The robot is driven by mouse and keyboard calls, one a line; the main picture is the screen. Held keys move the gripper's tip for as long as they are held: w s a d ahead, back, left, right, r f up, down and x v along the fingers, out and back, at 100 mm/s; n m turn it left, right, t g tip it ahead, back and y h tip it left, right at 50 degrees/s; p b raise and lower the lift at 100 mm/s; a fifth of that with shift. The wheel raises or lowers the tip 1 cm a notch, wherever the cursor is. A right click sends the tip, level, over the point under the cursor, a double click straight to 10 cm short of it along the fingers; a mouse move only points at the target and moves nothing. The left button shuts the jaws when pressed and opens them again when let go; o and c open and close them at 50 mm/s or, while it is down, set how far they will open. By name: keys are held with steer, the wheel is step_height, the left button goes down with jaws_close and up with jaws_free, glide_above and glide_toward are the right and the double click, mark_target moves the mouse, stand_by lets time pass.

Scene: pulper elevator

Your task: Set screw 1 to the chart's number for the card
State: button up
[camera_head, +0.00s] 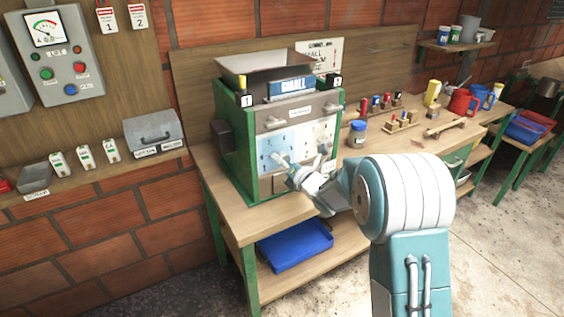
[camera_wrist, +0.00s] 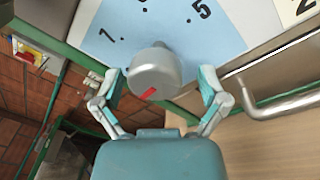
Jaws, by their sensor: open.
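The green machine (camera_head: 238,150) stands on the workbench with a blue card reading SMALL (camera_head: 291,86) on its front top. A white chart (camera_head: 322,52) hangs behind it, partly hidden; its numbers are too small to read. The front has a light-blue dial panel (camera_head: 268,143) on the left and a pale panel (camera_head: 321,130) on the right. In the wrist view, a grey round screw knob (camera_wrist: 158,62) with a red mark sits on the light-blue dial (camera_wrist: 160,22); a 5 shows at upper right. My gripper (camera_wrist: 160,84) is open, its fingers on either side of the knob; contact is unclear.
A metal handle bar (camera_wrist: 285,104) juts out right of the knob. A jar (camera_head: 357,134), pegs in wooden blocks and mugs (camera_head: 461,103) stand on the bench at right. A blue tray (camera_head: 295,245) lies on the lower shelf. A control box (camera_head: 57,52) hangs at left.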

steer(key=shift+d+r, duration=0.1)
steer(key=shift+s+d, duration=0.2)
steer(key=v, duration=1.1)
steer(key=shift+s, duration=0.15)
steer(key=shift+d, duration=0.1)
